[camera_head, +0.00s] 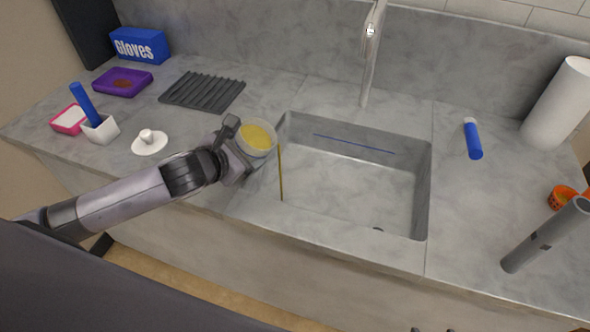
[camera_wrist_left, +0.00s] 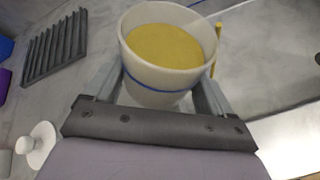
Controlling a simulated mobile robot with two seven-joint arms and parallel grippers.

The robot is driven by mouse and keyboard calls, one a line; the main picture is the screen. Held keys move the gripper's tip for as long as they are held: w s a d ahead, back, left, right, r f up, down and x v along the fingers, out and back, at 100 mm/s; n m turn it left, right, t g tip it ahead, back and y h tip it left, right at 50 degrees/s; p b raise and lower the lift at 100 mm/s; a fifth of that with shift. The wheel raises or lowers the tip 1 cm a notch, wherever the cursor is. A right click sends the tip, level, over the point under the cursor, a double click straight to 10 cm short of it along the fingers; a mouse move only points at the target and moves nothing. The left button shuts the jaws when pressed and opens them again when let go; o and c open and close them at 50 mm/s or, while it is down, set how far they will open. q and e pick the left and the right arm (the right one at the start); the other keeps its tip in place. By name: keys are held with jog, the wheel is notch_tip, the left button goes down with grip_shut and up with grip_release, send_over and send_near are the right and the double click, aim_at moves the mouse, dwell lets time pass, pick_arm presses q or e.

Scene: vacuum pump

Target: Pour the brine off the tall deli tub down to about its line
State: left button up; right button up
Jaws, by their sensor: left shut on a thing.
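The deli tub (camera_head: 266,150) is whitish, with yellow brine (camera_head: 255,138) in it. My left gripper (camera_head: 238,150) is shut on it and holds it at the sink's left edge, tilted toward the sink. In the left wrist view the tub (camera_wrist_left: 150,72) sits between the fingers, with a blue line (camera_wrist_left: 165,89) around it. The brine surface (camera_wrist_left: 166,44) there stands above the line. A thin yellow stream (camera_head: 281,172) falls from the tub's right side into the sink (camera_head: 350,190); it also shows in the wrist view (camera_wrist_left: 215,64). My right gripper is not in view.
A tap (camera_head: 370,60) stands behind the sink. On the left are a dark ribbed rack (camera_head: 203,90), a white knobbed lid (camera_head: 149,143), a purple tray (camera_head: 122,82) and a glove box (camera_head: 140,46). A blue tube (camera_head: 473,140) and paper roll (camera_head: 558,105) are on the right.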

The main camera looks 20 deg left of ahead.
pick_arm(q)
jog(key=shift+d+r+p, duration=0.1)
jog(key=shift+d+p, duration=0.05)
jog(key=shift+p, duration=0.2)
jog(key=shift+a+f+b, duration=0.2)
jog(key=shift+f+b, duration=0.3)
jog(key=shift+b, duration=0.3)
jog(key=shift+a+r+n+h+p, duration=0.5)
jog(key=shift+r+p, duration=0.35)
jog(key=shift+p, duration=0.4)
jog(key=shift+a+f+n+b, duration=0.3)
jog(key=shift+a+f+b, duration=0.1)
jog(key=shift+a+f, duration=0.15)
jog(key=shift+f+h, duration=0.1)
jog(key=shift+h, duration=0.3)
jog(key=shift+a+f+n, duration=0.1)
jog(key=shift+a+n, duration=0.05)
jog(key=shift+n, duration=0.15)
jog(key=shift+a+r+n+t+h+b, duration=0.3)
jog(key=shift+a+n+t+h, duration=0.1)
jog(key=shift+a+n+h, duration=0.25)
jog(key=shift+d, duration=0.1)
